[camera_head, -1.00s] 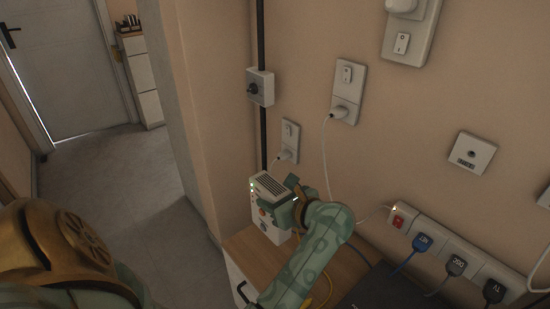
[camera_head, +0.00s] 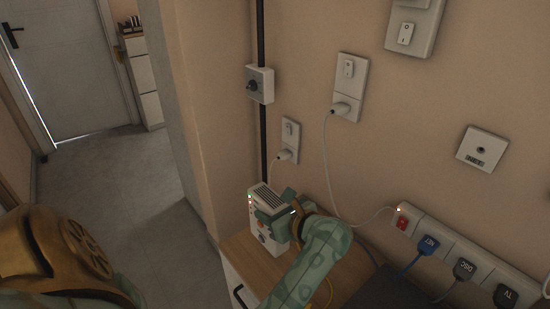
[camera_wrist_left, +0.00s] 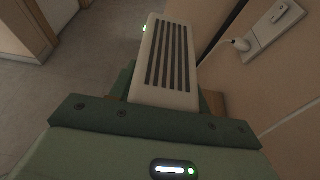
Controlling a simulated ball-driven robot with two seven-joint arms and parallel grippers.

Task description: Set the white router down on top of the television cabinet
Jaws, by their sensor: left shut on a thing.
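The white router (camera_head: 264,197) is an upright white box with a slotted top and small green and red lights on its side. My left gripper (camera_head: 275,215) is shut on it. In the left wrist view the router's slotted top (camera_wrist_left: 166,60) sticks up between the green jaws (camera_wrist_left: 160,105). The router is over the far left part of the wooden top of the television cabinet (camera_head: 252,255). Whether its base touches the wood I cannot tell, as the gripper and arm hide part of it. My right gripper is not in view.
A white power strip (camera_head: 460,255) with blue, grey and dark plugs lies along the wall at the right. A dark flat device (camera_head: 385,292) sits on the cabinet.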

